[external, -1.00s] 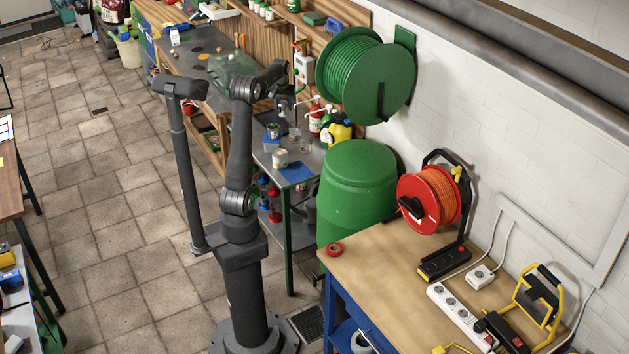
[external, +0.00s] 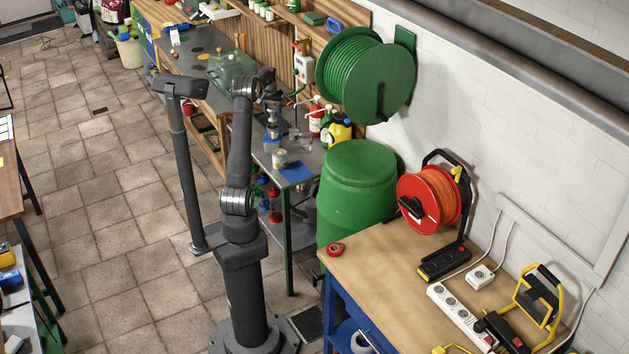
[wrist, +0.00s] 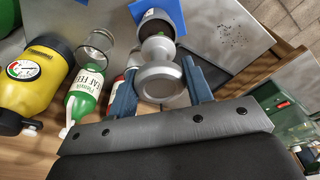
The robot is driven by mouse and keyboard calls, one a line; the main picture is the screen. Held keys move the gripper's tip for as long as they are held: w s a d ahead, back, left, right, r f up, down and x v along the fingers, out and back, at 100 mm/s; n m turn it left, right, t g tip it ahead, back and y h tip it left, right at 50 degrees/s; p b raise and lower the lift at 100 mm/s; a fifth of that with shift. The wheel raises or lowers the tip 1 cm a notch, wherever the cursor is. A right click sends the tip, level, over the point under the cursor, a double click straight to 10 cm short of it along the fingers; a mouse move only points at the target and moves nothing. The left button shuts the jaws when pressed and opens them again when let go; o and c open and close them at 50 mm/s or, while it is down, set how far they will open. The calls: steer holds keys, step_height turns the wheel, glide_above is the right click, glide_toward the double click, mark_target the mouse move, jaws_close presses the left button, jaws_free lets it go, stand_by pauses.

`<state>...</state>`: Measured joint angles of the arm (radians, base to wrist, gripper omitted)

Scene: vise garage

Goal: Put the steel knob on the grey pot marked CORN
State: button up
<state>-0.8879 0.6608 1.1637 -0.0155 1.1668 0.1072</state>
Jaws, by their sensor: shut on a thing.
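The steel knob (wrist: 160,82) is a silvery piece with a round flange and a narrower neck. In the wrist view it sits between the two blue-grey fingers of my gripper (wrist: 158,92), which is shut on it. In the external view my gripper (external: 272,108) is over the far bench, with the silvery knob (external: 273,130) just below it. A small pale pot with a label (external: 280,158) stands close by on the bench, beside a blue sheet; its lettering is too small to read. In the wrist view a dark-topped round piece (wrist: 154,22) shows beyond the knob, partly hidden by it.
A blue sheet (external: 297,172) lies near the bench's front edge. A yellow sprayer (wrist: 28,82), a green-labelled bottle (wrist: 84,92) and a glass jar (wrist: 97,45) stand close on one side. A green barrel (external: 358,205) is beside the bench.

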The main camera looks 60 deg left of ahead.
mark_target(273, 118)
steer(key=shift+f, duration=1.6)
steer(key=shift+f, duration=0.2)
steer(key=o, duration=1.1)
steer(key=shift+r, duration=0.1)
steer(key=r, duration=0.4)
steer(key=s+d+r, duration=0.1)
steer(key=r, duration=0.7)
steer(key=shift+s+d, duration=0.15)
steer(key=shift+d, duration=0.05)
